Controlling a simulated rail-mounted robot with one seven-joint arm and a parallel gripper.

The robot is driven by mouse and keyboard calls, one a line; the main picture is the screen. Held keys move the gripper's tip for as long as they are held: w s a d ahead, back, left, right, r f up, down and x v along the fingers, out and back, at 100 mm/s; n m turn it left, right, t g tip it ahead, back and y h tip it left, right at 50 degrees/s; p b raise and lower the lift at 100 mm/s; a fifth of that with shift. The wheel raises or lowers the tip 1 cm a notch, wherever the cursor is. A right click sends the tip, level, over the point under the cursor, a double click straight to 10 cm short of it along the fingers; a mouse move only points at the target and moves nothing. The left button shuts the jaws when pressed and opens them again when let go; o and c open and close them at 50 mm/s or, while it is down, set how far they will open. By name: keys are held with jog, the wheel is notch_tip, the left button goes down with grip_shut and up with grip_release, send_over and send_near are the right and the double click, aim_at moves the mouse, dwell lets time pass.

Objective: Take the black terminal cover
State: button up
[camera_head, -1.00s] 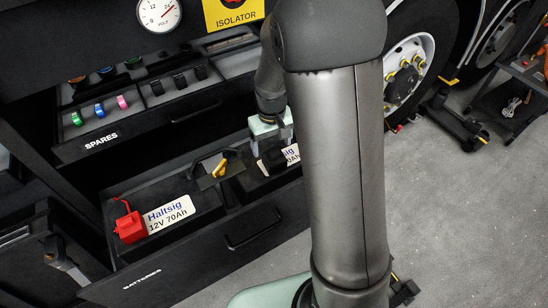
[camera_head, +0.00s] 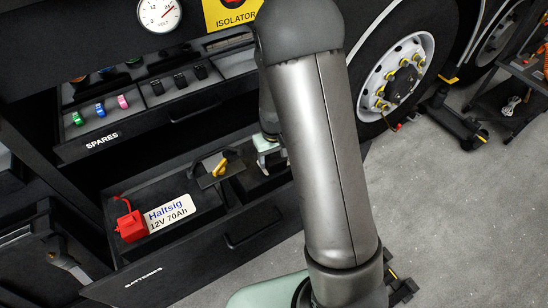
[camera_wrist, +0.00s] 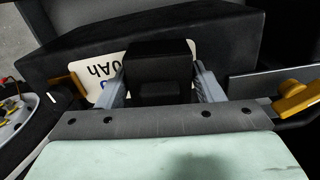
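The black terminal cover (camera_wrist: 160,75) is a dark block between the two fingers of my gripper (camera_wrist: 162,88) in the wrist view. It stands in front of a black battery with a white label (camera_wrist: 104,68). One finger is close on each side of it; I cannot tell whether they press on it. In the head view my gripper (camera_head: 268,148) is down at the right-hand battery, with its fingers mostly hidden behind my arm. The black cover is hidden there.
The left battery (camera_head: 200,205) has a red terminal cover (camera_head: 130,222). A yellow-handled part (camera_head: 221,167) is beside my gripper. The batteries drawer (camera_head: 180,262) is open below the spares drawer (camera_head: 150,115). A wheel (camera_head: 395,75) stands to the right.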

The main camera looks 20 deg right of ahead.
jog(key=c, duration=0.5)
